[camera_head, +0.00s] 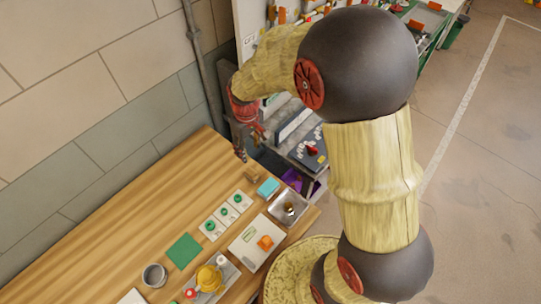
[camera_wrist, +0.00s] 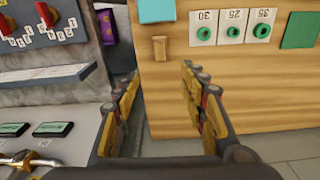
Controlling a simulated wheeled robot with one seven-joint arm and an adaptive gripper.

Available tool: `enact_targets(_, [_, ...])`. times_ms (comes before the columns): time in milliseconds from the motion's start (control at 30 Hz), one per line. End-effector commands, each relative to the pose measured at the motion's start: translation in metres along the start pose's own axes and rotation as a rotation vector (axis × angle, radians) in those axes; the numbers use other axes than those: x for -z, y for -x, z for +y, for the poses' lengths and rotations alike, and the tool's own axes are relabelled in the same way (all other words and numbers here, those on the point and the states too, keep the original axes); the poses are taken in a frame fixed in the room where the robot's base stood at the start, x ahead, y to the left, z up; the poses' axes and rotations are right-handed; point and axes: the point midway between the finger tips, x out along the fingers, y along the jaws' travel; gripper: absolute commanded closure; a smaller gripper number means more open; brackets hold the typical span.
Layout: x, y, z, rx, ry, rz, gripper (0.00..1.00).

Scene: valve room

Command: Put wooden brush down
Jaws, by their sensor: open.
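A small light-brown wooden piece, which looks like the wooden brush (camera_head: 252,173), lies on the wooden table near its far end. It also shows in the wrist view (camera_wrist: 160,48), flat on the wood near the table's left edge there. I cannot make out bristles. My gripper (camera_head: 240,152) is above the table's far end, close to the piece in the head view. In the wrist view my gripper (camera_wrist: 161,76) is open, with its two fingers apart and nothing between them. The piece lies beyond the fingertips and apart from them.
A cyan block (camera_head: 268,187), a metal tray (camera_head: 289,207) and cards with green rings (camera_head: 226,214) are near the piece. A green mat (camera_head: 184,251) lies further along. A panel with red handles (camera_wrist: 46,22) stands beside the table. Bare wood (camera_head: 180,190) lies along the wall.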

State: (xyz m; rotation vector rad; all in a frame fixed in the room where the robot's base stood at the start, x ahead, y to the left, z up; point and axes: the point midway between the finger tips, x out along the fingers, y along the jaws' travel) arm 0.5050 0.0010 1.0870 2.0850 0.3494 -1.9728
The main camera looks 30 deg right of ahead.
Motion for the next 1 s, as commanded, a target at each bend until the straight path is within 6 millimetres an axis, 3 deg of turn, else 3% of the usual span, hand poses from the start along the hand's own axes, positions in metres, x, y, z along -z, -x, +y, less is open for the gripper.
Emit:
enact_targets(33, [-0.003, 0.024, -0.001, -0.01, -0.016, 0.029, 0.57])
enact_targets(200, [-0.027, 0.088, -0.01, -0.034, -0.081, 0.106, 0.57])
enact_targets(500, [-0.087, 0.177, -0.031, -0.064, -0.192, 0.245, 0.57])
enact_targets(733, [-0.141, 0.219, -0.051, -0.076, -0.275, 0.351, 0.57])
enact_targets(1000, [-0.179, 0.235, -0.065, -0.079, -0.334, 0.423, 0.57])
